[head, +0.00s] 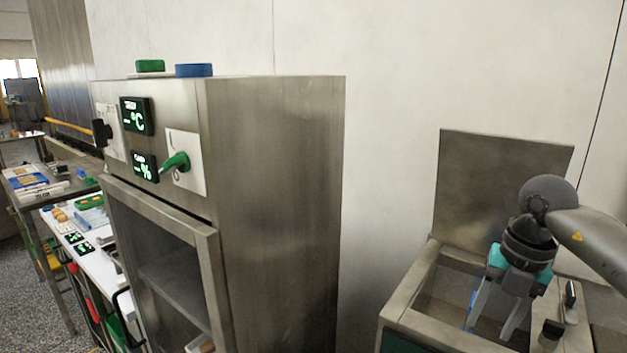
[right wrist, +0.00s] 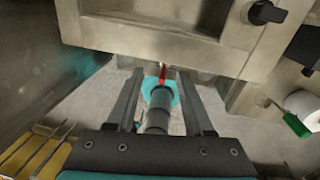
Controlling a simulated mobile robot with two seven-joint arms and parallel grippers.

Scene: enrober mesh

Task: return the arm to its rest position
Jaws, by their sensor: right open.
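My right gripper (head: 489,330) shows at the lower right of the head view. It points down over the open steel basin (head: 425,283), whose raised lid (head: 500,190) stands behind it. Its two grey fingers are apart. In the right wrist view the open fingers (right wrist: 160,105) also show, with a grey and teal cylindrical shape (right wrist: 157,112) in line between them. I cannot tell what that shape is, and no contact with the fingers shows. My left arm and gripper are not in view.
A tall steel cabinet (head: 270,200) with green displays and a green knob (head: 174,162) stands left of the basin. A green item (head: 150,66) and a blue item (head: 194,70) sit on top. A white worktop (head: 95,262) lies at the far left.

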